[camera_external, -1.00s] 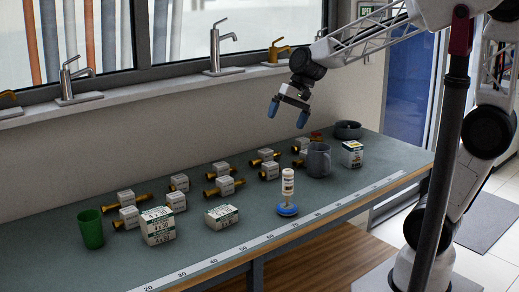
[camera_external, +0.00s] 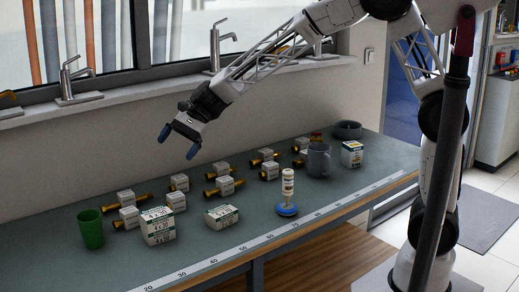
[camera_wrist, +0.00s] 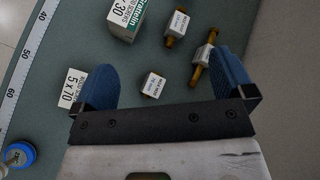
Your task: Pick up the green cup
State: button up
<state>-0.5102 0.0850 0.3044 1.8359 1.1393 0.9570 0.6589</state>
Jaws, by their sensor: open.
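The green cup (camera_external: 90,229) stands upright at the near left end of the bench in the external view. It does not show in the wrist view. My gripper (camera_external: 178,142) is open and empty, with blue fingertips, above the bench and to the right of the cup, well apart from it. In the wrist view my gripper (camera_wrist: 168,85) shows its two blue fingers spread wide, with nothing held between them.
Next to the cup on the bench (camera_external: 255,215) stand a larger white and green box (camera_external: 157,226), a smaller box (camera_external: 222,216) and several brass fittings with white tags (camera_external: 127,197). A white bottle on a blue base (camera_external: 288,192), a grey mug (camera_external: 319,160) and a dark bowl (camera_external: 347,130) stand further right.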

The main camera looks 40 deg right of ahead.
jog(key=w+a+f+m+y, duration=0.15)
jog(key=a+f, duration=0.35)
jog(key=a, duration=0.7)
jog(key=m+g+y, duration=0.1)
jog(key=m+y, duration=0.1)
jog(key=m, duration=0.2)
send_near(80, 224)
jog(key=shift+w+d+r+h, duration=0.25)
jog(key=shift+w+d+r, duration=0.1)
jog(key=shift+w+d, duration=0.1)
jog(key=shift+x, duration=1.25)
jog(key=shift+x, duration=2.6)
jog(key=shift+d+f, duration=0.1)
jog(key=shift+f, duration=0.05)
